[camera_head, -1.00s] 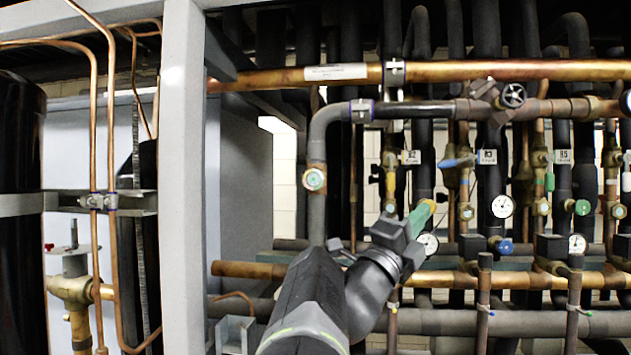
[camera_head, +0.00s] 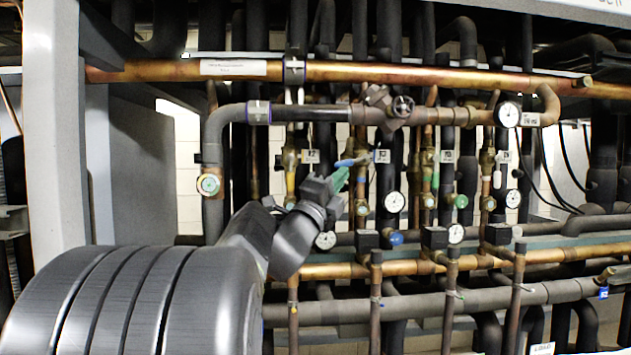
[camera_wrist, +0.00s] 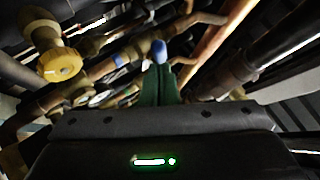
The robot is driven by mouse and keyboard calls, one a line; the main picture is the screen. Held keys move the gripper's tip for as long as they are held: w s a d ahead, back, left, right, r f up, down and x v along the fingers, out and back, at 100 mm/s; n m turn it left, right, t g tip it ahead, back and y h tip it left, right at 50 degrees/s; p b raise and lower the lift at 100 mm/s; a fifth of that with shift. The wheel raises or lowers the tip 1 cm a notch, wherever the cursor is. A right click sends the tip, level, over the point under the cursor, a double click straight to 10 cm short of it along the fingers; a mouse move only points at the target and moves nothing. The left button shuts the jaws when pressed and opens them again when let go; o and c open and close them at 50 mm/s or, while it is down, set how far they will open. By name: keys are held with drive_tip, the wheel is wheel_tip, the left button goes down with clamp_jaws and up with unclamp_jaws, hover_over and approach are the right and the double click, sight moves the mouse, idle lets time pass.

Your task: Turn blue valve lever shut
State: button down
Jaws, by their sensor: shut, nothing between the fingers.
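The blue valve lever (camera_head: 352,161) sits on a brass valve in the middle of the rack, just left of a white label tag. It lies close to level, slightly tilted. My gripper (camera_head: 341,174) has green fingers held together, with nothing between them. The fingertips are just below the lever and overlap its left part in the head view. In the wrist view, the blue end of the lever (camera_wrist: 159,48) shows right beyond the tips of my gripper (camera_wrist: 158,70). I cannot tell whether they touch. The fingers hide part of the valve.
A copper pipe (camera_head: 400,74) and a dark pipe with a handwheel (camera_head: 402,106) run above. Gauges (camera_head: 394,202) and a round blue knob (camera_head: 396,239) sit lower right. A yellow knob (camera_wrist: 60,64) is left in the wrist view. Pipes crowd closely around my gripper.

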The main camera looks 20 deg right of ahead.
drive_tip(key=shift+w+r, duration=0.15)
idle(0.3)
drive_tip(key=shift+a+r+b, duration=0.1)
drive_tip(key=shift+b, duration=0.5)
drive_tip(key=shift+a+r+b, duration=0.25)
drive_tip(key=shift+r+b, duration=0.15)
drive_tip(key=shift+r, duration=0.55)
